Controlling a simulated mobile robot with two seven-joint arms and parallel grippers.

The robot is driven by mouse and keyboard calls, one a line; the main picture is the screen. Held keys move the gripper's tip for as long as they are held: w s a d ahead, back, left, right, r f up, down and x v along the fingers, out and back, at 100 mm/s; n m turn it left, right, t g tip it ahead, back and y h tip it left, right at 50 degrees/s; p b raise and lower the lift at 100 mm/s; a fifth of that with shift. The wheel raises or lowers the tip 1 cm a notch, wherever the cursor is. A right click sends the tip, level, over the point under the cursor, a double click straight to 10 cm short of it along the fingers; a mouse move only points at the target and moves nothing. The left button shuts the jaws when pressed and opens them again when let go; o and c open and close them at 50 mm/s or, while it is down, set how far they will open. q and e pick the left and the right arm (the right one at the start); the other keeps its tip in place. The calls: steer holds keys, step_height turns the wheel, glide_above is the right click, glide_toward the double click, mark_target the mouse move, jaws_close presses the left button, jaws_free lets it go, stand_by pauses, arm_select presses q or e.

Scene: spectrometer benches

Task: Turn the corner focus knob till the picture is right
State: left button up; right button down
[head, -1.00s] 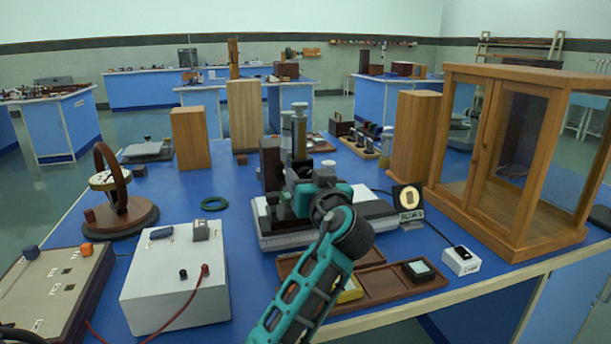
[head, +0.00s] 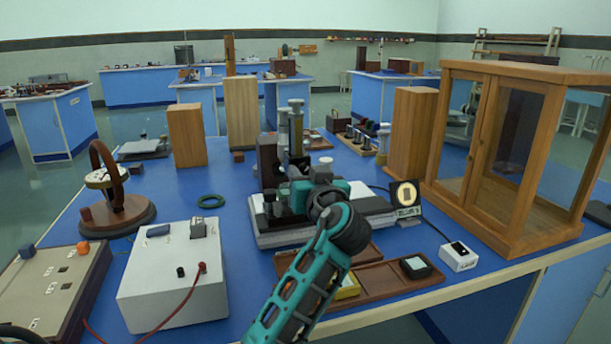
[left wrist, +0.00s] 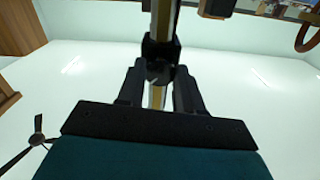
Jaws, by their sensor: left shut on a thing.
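The instrument stands on a pale, dark-edged base (head: 285,239) in the middle of the blue bench, with a dark block and upright metal posts (head: 297,125). My left gripper (head: 285,194) is at its near side, low among its dark parts. In the left wrist view my left gripper (left wrist: 158,92) is shut on a dark and brass-coloured part, which looks like the focus knob; fingers and wrist hide most of it. The small screen (head: 406,197) at the right shows a pale round field with a dark upright rectangle and unreadable writing below. My right gripper is out of view.
A glass-fronted wooden cabinet (head: 515,150) stands at the right. A brown tray (head: 378,279) lies in front of the instrument. A white box (head: 172,275) with a red lead stands at the left, a green ring (head: 211,201) behind it. Wooden blocks stand at the back.

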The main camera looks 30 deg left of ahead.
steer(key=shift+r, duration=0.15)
arm_select(q)
steer(key=shift+r+m+p, duration=0.2)
steer(key=shift+m+p, duration=1.1)
steer(key=shift+m, duration=0.1)
steer(key=shift+m+p, duration=0.75)
steer(key=shift+m, duration=0.15)
steer(key=m+p, duration=0.2)
steer(key=shift+m, duration=0.4)
steer(key=shift+m+p, duration=0.8)
steer(key=shift+p, duration=0.05)
steer(key=m+p, duration=0.2)
steer(key=shift+m, duration=0.4)
steer(key=shift+m+p, duration=1.5)
steer(key=shift+m, duration=0.4)
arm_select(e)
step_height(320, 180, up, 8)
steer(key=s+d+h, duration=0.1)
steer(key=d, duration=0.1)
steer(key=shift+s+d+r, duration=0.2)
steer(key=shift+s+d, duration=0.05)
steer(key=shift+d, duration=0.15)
arm_select(q)
steer(key=shift+f, duration=0.1)
